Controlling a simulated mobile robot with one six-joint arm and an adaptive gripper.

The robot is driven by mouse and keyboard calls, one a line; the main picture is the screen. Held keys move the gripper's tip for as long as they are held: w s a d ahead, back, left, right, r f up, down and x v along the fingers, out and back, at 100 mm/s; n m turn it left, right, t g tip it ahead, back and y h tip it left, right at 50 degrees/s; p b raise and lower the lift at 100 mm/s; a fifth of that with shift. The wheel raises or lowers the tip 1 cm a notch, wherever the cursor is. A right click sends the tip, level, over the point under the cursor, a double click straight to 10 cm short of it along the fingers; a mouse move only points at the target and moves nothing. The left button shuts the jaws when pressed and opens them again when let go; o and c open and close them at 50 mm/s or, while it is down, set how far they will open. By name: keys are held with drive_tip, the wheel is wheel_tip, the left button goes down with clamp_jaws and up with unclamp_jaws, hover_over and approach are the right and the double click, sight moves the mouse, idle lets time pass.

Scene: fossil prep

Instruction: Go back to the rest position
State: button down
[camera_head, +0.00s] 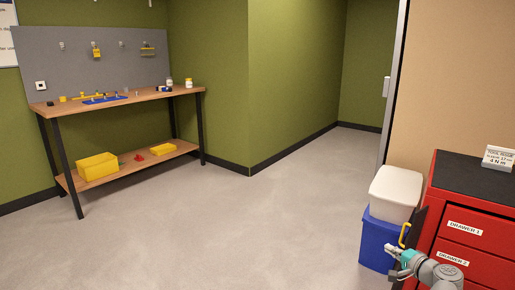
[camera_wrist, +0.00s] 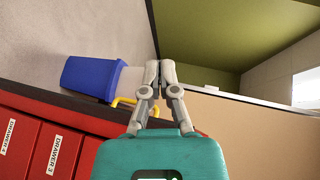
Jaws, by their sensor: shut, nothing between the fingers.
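My gripper (camera_wrist: 153,72) is shut and empty; in the wrist view its two grey fingers meet at the tips in front of the teal palm. In the head view my gripper (camera_head: 393,262) is low at the right, in front of the red drawer cabinet (camera_head: 425,245). The cabinet also fills the lower left of the wrist view (camera_wrist: 35,140). A yellow handle (camera_head: 405,234) stands just above my gripper in the head view; it also shows beside the fingers in the wrist view (camera_wrist: 122,101). I cannot tell whether they touch.
A blue bin (camera_head: 374,240) with a white container (camera_head: 396,190) on top stands left of the cabinet. A wooden workbench (camera_head: 135,98) with small items and yellow bins is at the far left. The grey floor (camera_head: 230,225) between is clear.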

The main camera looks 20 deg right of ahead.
drive_tip(key=w+a+f+n+g+y, duration=0.1)
drive_tip(key=w+a+f+n+g, duration=0.2)
drive_tip(key=a, duration=0.5)
drive_tip(key=w+a+f+n+g+y, duration=0.2)
drive_tip(key=a+f, duration=0.1)
drive_tip(key=a, duration=0.4)
drive_tip(key=w+a+f+n+g+y, duration=0.1)
drive_tip(key=w+a+f+n+g, duration=0.2)
drive_tip(key=a, duration=0.5)
drive_tip(key=s+a+f+n+g+h, duration=0.2)
drive_tip(key=a+f+n+g+h, duration=0.15)
drive_tip(key=a, duration=0.65)
drive_tip(key=s+a+f+n+g+h, duration=0.2)
drive_tip(key=a+n+g, duration=0.25)
drive_tip(key=a, duration=0.45)
wheel_tip(320, 180, up, 38)
drive_tip(key=p, duration=3.8)
drive_tip(key=shift+w+r+t, duration=0.25)
drive_tip(key=shift+t, duration=0.05)
drive_tip(key=shift+y, duration=0.25)
